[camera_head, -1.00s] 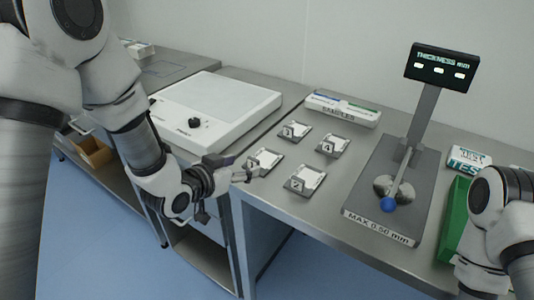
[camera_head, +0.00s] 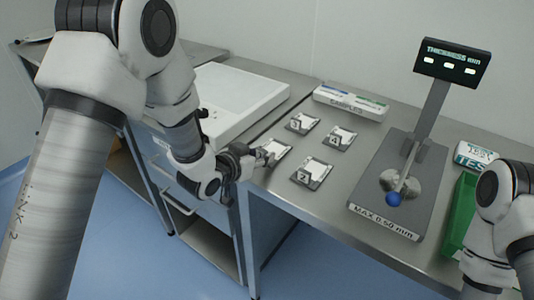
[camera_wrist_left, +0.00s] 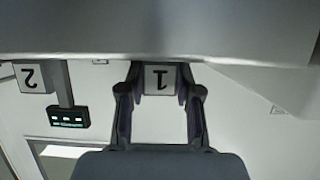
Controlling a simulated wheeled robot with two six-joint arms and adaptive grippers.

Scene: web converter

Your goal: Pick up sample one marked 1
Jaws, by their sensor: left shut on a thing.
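Sample one is a flat plate (camera_head: 278,148) with a pale square, lying at the left front of the group of samples on the steel table. My left gripper (camera_head: 263,156) is at its left edge, low over the table, and partly hides it. In the left wrist view the upright tag marked 1 (camera_wrist_left: 160,79) sits between the two fingertips, upside down in that picture. The left gripper is shut on this tag. My right arm shows at the right edge, but its gripper is out of the picture.
Samples two (camera_head: 312,172), three (camera_head: 303,123) and four (camera_head: 340,138) lie close by. A samples box (camera_head: 350,102) stands behind them. The thickness gauge (camera_head: 400,185) is on the right, beside a green bin (camera_head: 460,215). A white device (camera_head: 240,98) is on the left.

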